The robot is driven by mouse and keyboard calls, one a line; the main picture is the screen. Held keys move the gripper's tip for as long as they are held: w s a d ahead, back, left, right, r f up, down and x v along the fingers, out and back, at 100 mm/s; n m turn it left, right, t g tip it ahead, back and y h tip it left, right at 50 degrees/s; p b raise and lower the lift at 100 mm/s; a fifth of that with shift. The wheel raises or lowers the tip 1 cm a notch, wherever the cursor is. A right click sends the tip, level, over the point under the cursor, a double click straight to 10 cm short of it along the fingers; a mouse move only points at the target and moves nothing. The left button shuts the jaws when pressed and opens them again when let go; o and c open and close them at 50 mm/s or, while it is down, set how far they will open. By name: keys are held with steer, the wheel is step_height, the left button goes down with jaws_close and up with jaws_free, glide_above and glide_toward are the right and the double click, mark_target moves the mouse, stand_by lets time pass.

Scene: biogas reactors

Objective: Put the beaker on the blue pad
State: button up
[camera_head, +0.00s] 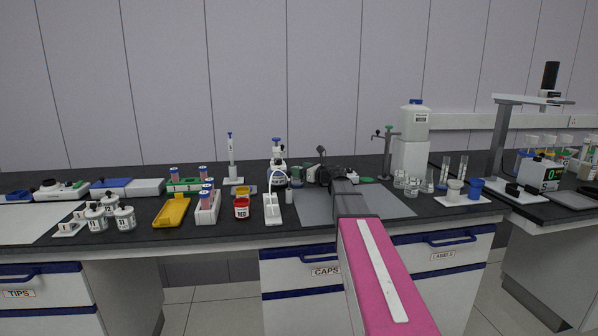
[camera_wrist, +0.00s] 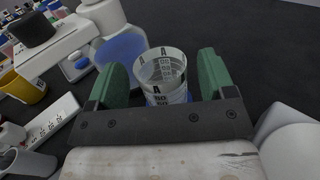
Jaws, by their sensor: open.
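A clear glass beaker (camera_wrist: 161,68) with black "A" markings stands between the green fingers of my gripper (camera_wrist: 164,62) in the wrist view. The fingers are apart, with a visible gap on each side of the beaker. Blue shows at the beaker's lower edge, partly hidden by the gripper's dark bar; I cannot tell what it belongs to.
A white and blue instrument (camera_head: 277,165) stands left of my gripper. Small glass beakers (camera_head: 407,184) stand to the right. A grey mat (camera_head: 315,203) under my arm is clear.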

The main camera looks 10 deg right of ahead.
steer(key=v, duration=1.1)
stand_by(0.8)
